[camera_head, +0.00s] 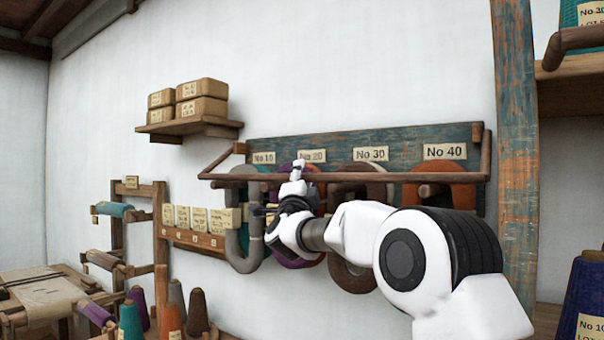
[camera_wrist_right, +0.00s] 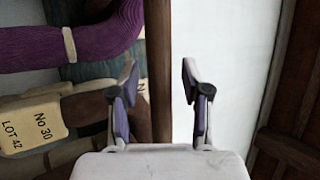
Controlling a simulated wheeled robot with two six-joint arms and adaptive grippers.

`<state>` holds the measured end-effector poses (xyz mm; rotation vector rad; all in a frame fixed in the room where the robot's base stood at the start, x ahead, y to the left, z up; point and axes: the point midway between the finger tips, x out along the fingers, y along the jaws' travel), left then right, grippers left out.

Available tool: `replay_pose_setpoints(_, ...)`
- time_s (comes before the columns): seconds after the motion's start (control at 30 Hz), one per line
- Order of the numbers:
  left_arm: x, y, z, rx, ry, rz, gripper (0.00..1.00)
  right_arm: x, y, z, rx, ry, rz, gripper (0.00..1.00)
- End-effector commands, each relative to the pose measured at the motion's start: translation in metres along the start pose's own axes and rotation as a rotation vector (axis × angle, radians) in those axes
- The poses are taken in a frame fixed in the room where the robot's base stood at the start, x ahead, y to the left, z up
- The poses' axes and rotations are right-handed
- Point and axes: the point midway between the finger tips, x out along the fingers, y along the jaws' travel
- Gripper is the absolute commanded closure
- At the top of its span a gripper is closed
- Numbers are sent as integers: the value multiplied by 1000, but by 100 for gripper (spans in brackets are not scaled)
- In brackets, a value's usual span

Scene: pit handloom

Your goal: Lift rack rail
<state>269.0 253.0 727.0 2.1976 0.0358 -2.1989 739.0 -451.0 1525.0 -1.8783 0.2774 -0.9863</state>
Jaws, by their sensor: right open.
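The rack rail (camera_head: 420,177) is a long brown wooden bar along the front of the wall rack, held by side arms. In the right wrist view the rail (camera_wrist_right: 159,50) runs upright in the picture, in line with the gap between my fingers. My right gripper (camera_head: 261,211) is partly hidden by its own wrist and lies just below the rail's left half in the head view. The wrist view shows the gripper (camera_wrist_right: 160,82) open, with nothing clamped. Whether the rail is fully between the fingertips I cannot tell. My left gripper is out of view.
Yarn hanks hang on the rack behind the rail under the board (camera_head: 330,143) with number labels. A tagged purple hank (camera_wrist_right: 85,47) is close to the fingers. A shelf with boxes (camera_head: 201,97) is at upper left. A painted post (camera_head: 516,150) stands at right.

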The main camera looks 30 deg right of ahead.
Motion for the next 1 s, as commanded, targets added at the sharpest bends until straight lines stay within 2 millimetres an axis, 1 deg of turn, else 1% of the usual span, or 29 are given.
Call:
replay_pose_setpoints(0.1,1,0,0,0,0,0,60,-1,1,0,-1,0,0,53)
replay_pose_setpoints(0.17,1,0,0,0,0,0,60,-1,1,0,-1,0,0,74)
replay_pose_setpoints(0.2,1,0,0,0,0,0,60,-1,1,0,-1,0,0,88)
replay_pose_setpoints(0.23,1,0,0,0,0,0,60,-1,1,0,-1,0,0,99)
replay_pose_setpoints(0.27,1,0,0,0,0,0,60,-1,1,0,-1,0,0,100)
replay_pose_setpoints(0.53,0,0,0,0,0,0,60,0,0,0,-1,0,0,100)
replay_pose_setpoints(0.87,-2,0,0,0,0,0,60,2,-8,-1,0,1,-3,100)
replay_pose_setpoints(1.0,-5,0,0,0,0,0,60,4,-15,-2,-1,2,-4,100)
